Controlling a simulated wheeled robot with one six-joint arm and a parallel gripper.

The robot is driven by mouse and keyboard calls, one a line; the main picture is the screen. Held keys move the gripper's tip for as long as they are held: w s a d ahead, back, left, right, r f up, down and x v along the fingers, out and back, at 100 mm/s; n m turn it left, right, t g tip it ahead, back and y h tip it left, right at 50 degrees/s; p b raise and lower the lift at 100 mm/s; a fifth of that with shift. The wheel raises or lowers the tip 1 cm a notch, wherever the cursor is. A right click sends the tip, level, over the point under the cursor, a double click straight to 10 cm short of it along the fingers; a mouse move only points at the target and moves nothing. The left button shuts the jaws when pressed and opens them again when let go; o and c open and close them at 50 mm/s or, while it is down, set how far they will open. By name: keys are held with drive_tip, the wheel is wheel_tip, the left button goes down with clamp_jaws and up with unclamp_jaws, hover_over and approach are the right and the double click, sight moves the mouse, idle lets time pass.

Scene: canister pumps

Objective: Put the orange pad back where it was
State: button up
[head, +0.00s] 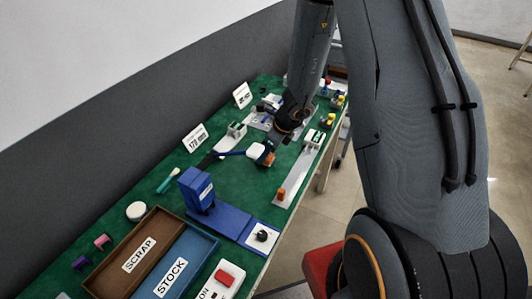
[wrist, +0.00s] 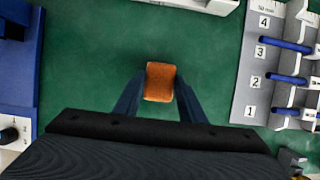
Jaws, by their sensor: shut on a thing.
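The orange pad (wrist: 160,82) is a small, rounded block in the wrist view. It sits between the two dark blue fingers of my gripper (wrist: 160,88), which is shut on it. Green mat shows around it; I cannot tell the height of the pad above the mat. In the head view my arm reaches over the far half of the bench, and the pad is hard to make out there.
A blue press-like device (head: 197,190) stands left of a black knob (head: 262,236). A numbered grey rack (wrist: 258,75) with blue pegs lies right in the wrist view. Brown SCRAP (head: 118,290) and blue STOCK (head: 212,240) trays are near. Green mat between is clear.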

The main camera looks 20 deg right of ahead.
drive_tip(key=shift+f, duration=0.15)
drive_tip(key=o, duration=1)
drive_tip(key=shift+r, duration=0.25)
drive_tip(key=v, duration=1.2)
drive_tip(key=shift+p, duration=0.35)
drive_tip(key=shift+f, duration=0.15)
